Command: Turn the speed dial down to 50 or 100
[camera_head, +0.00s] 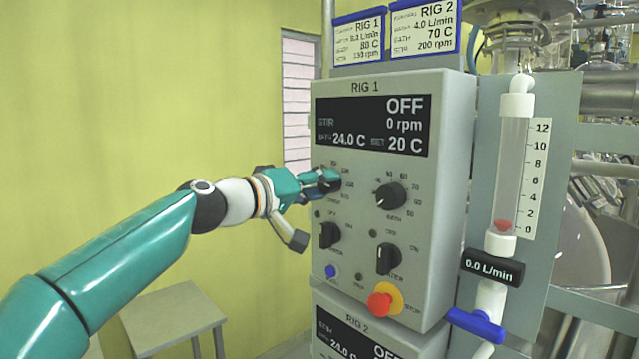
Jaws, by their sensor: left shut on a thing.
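The RIG 1 control box (448,190) faces me, with a dark display (372,125) reading OFF, 0 rpm, 24.0 C and SET 20 C. The speed dial (331,185) is the upper left knob, below the display. My left gripper (326,183) comes in from the left and is shut on this dial. Its fingers hide most of the knob and part of the scale, so I cannot read the pointer. The bath dial (390,196) stands free to the right. My right gripper is not in view.
Two switches (329,235) (388,259), a blue button (331,272) and a red stop button (381,304) sit below the dials. A flow tube (512,165) with a blue valve handle (476,325) stands at right. A stool (172,316) is at lower left.

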